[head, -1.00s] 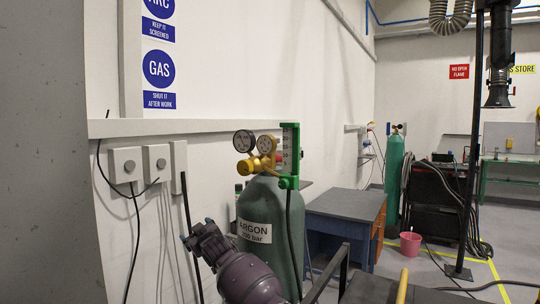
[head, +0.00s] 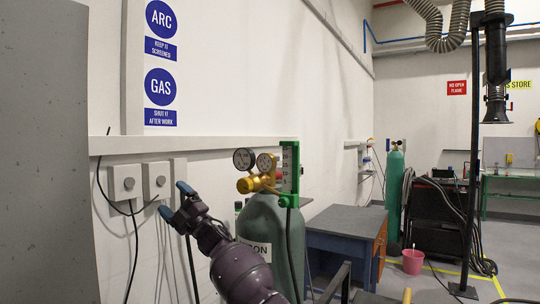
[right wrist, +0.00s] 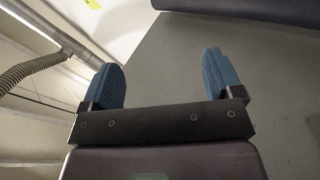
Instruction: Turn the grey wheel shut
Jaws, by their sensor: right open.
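I cannot pick out a grey wheel in either view. The green argon cylinder (head: 262,215) stands against the wall, with a brass regulator (head: 258,183), two round gauges and a green flow meter (head: 290,170) at its top. In the right wrist view the gripper (right wrist: 164,80) is open, with nothing between the fingers. My right forearm covers part of the cylinder's label. My left gripper is out of view.
A grey wall box (head: 125,181) with hanging cables is close to the right gripper. A blue workbench (head: 332,240) stands right of the cylinder. A second green cylinder (head: 394,190), a pink bucket (head: 413,262) and a black post (head: 472,150) are farther back.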

